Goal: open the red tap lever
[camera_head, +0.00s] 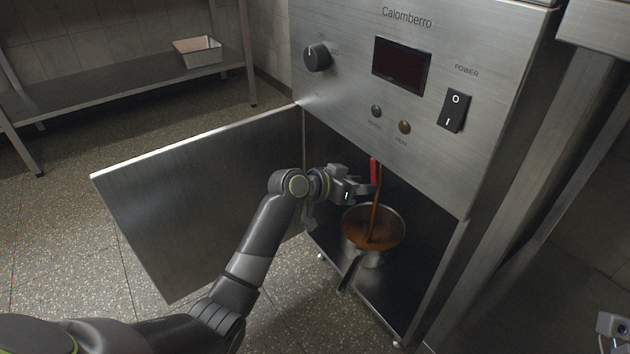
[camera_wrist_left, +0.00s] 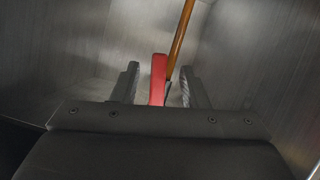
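The red tap lever (camera_head: 374,171) shows under the front panel, inside the open cabinet. It points downward. A stream of brown liquid (camera_head: 375,215) runs down beside it into a metal pot (camera_head: 352,244). My left gripper (camera_head: 368,189) is inside the cabinet at the lever. In the left wrist view, the lever (camera_wrist_left: 158,80) stands between the two fingers of my left gripper (camera_wrist_left: 160,88), with gaps on both sides, so the fingers are open around it. The brown stream (camera_wrist_left: 180,42) passes just right of the lever. A small part of my right gripper (camera_head: 613,332) shows at the lower right edge.
The cabinet door (camera_head: 200,205) stands open on the left, beside my left arm. The front panel (camera_head: 345,95) with knob, display and power switch is above. The pot's handle (camera_head: 349,274) points toward the front. A shelf with a metal tray (camera_head: 198,52) stands back left.

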